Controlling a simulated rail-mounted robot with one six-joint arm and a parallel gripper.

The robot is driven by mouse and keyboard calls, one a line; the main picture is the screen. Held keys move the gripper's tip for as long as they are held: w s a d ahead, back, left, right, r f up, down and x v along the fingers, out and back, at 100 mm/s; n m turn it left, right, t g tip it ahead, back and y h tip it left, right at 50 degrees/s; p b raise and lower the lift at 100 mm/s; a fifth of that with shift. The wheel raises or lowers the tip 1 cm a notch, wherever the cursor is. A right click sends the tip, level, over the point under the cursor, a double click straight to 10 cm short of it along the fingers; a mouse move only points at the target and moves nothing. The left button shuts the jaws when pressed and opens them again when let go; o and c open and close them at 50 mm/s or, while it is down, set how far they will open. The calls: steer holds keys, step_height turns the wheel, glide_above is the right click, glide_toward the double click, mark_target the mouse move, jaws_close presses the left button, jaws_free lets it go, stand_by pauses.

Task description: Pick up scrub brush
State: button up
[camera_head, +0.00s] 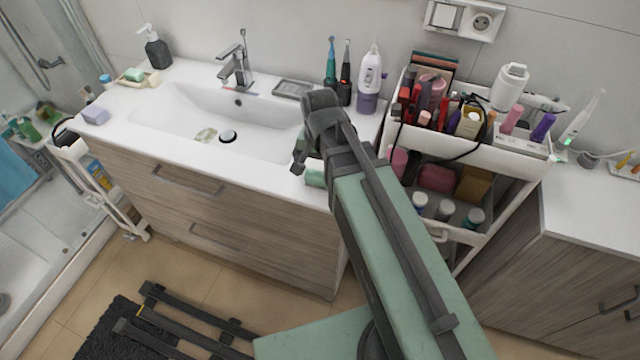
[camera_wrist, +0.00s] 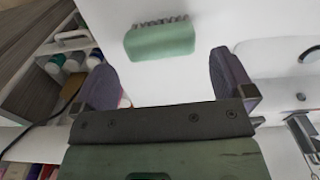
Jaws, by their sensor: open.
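The scrub brush (camera_wrist: 160,40) is a pale green block with a row of greyish bristle tufts along one edge. In the wrist view it lies on the white countertop, apart from the fingers. My gripper (camera_wrist: 166,72) is open and empty, with the brush beyond the gap between its two purple-grey fingers. In the head view, a pale green piece (camera_head: 316,175), seemingly the brush, shows at the counter's front edge beside my gripper (camera_head: 299,160), partly hidden by my arm.
The white sink basin (camera_head: 215,120) lies left of my gripper. A purple-and-white bottle (camera_head: 369,80) and dark toothbrush handles stand behind it. A white cart (camera_head: 480,155) full of cosmetics stands close on the right. The front-left counter is mostly clear.

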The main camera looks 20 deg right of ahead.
mark_target(320, 174)
step_height(320, 174, down, 5)
steer(key=b, duration=0.4)
steer(key=shift+f, duration=0.1)
steer(key=shift+r, duration=0.25)
steer(key=shift+c, duration=0.3)
steer(key=c, duration=0.7)
step_height(320, 174, up, 20)
steer(key=p, duration=2)
